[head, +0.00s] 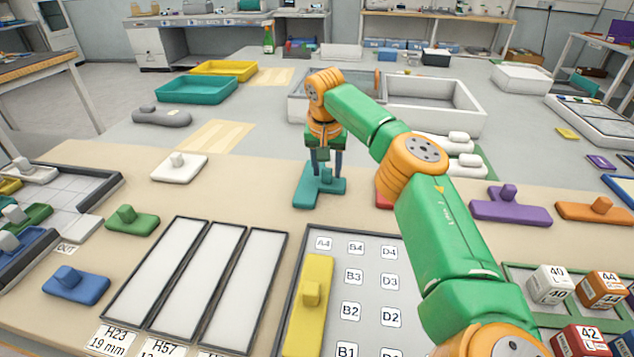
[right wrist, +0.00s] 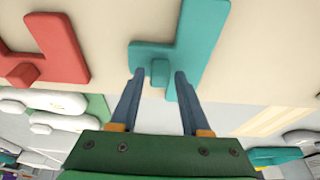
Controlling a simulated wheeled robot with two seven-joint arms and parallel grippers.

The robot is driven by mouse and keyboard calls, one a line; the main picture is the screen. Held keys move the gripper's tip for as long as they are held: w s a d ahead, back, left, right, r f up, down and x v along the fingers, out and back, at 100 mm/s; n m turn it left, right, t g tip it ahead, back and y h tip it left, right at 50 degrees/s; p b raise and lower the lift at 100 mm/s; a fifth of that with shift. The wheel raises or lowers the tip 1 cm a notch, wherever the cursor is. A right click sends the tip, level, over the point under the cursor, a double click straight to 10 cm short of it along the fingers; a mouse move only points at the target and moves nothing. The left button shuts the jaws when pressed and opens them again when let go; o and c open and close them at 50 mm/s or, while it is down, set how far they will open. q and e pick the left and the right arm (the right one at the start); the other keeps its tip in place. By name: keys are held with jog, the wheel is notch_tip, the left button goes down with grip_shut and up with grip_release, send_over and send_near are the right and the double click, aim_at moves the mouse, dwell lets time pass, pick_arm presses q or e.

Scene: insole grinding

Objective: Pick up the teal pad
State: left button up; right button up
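The teal pad (head: 306,190) is an L-shaped piece with a small upright knob, lying on the beige table near the middle of the head view. It also shows in the right wrist view (right wrist: 200,50), with its knob (right wrist: 160,72) between the finger tips. My right gripper (head: 326,168) points down over the pad. In the right wrist view its two blue fingers (right wrist: 160,80) are apart on either side of the knob, with a gap visible on each side. My left gripper is not in view.
A red pad (right wrist: 50,50) lies beside the teal pad, mostly hidden behind my arm in the head view. A white pad (head: 179,167), a green pad (head: 132,221) and a purple pad (head: 510,207) lie around. A yellow pad (head: 309,310) lies on the labelled board (head: 368,255) in front.

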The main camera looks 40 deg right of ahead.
grip_shut()
jog(key=shift+r, duration=0.1)
